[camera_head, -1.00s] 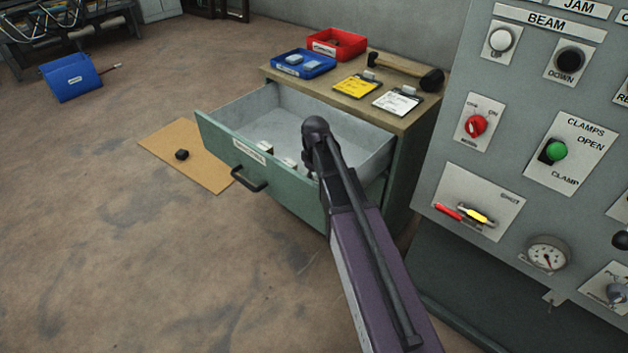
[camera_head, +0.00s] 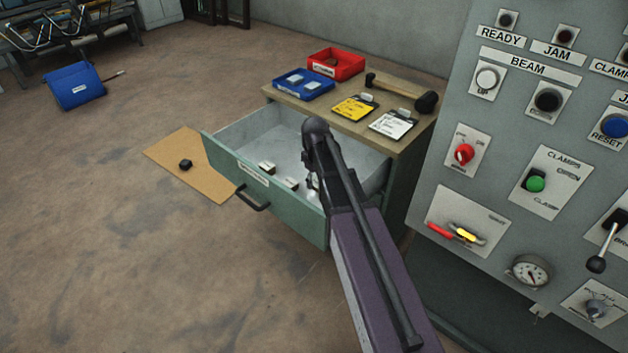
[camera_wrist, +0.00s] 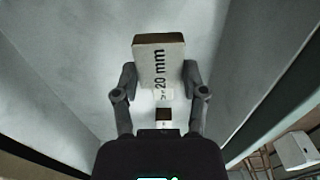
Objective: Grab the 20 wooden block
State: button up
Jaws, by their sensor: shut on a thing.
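The 20 wooden block (camera_wrist: 150,66), pale with a dark end face and marked "20 mm", shows in the wrist view between the fingers of my gripper (camera_wrist: 160,82). The fingers are shut on its two sides. In the head view my arm hides most of the gripper and the held block, over the right part of the open drawer (camera_head: 232,166). Two other small blocks, one (camera_head: 267,167) and another (camera_head: 291,183), sit in the drawer near its front. A smaller dark-topped block (camera_wrist: 163,115) shows below the held one in the wrist view.
The cabinet top holds a blue tray (camera_head: 303,91), a red tray (camera_head: 347,73), two clipboards and a mallet (camera_head: 425,101). A control panel (camera_head: 500,140) stands close at the right. A dark block (camera_head: 186,164) lies on a brown floor mat (camera_head: 210,189).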

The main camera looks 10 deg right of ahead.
jog(key=shift+r, duration=0.4)
dwell(0.5)
